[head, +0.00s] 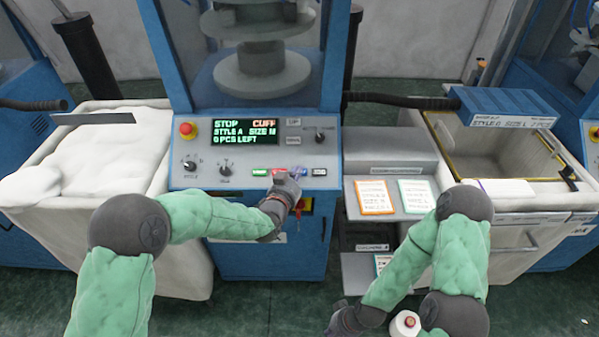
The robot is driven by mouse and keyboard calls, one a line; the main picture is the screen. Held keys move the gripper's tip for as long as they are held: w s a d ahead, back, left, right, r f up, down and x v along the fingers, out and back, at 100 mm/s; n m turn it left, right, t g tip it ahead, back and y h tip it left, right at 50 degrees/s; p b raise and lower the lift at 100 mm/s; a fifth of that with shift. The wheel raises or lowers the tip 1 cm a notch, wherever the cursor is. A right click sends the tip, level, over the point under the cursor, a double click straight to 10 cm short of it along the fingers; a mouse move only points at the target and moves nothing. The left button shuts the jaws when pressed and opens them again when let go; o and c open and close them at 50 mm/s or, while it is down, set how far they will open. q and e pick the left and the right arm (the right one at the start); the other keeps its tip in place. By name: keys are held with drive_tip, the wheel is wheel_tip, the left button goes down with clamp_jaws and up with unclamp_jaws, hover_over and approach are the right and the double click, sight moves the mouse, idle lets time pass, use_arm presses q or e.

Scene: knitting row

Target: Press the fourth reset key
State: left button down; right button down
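The blue knitting machine's sloped panel (215,172) faces me, with a lit display (245,132) reading "STOP CUFF, STYLE A, SIZE M, 0 PCS LEFT".
A red emergency button (187,129) and dark knobs (190,166) are on the panel. A white bin (95,150) stands left. A grey shelf (388,149) with orange-edged (375,197) and green-edged cards (415,196) stands right, beside an open bin (500,150). A white cone (405,323) is by my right arm.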

idle(0.3)
use_arm(q)
drive_tip(key=shift+w+f+b, duration=0.3)
drive_tip(key=shift+b, duration=0.25)
drive_tip(key=shift+w+f+b, duration=0.2)
drive_tip(key=shift+f+b, duration=0.05)
drive_tip(key=shift+b, duration=0.15)
idle(0.6)
idle(0.3)
drive_tip(key=shift+s+r+p, duration=0.3)
drive_tip(key=shift+s+r, duration=0.2)
drive_tip(key=shift+r, duration=0.05)
drive_tip(key=shift+s+r+p, duration=0.35)
drive_tip(key=shift+r+p, duration=0.05)
drive_tip(key=shift+r, duration=0.25)
drive_tip(key=s+r+p, duration=0.1)
drive_tip(key=s+r, duration=0.1)
drive_tip(key=shift+s+r+p, duration=0.2)
drive_tip(key=shift+r+p, duration=0.15)
drive_tip(key=shift+p, duration=0.05)
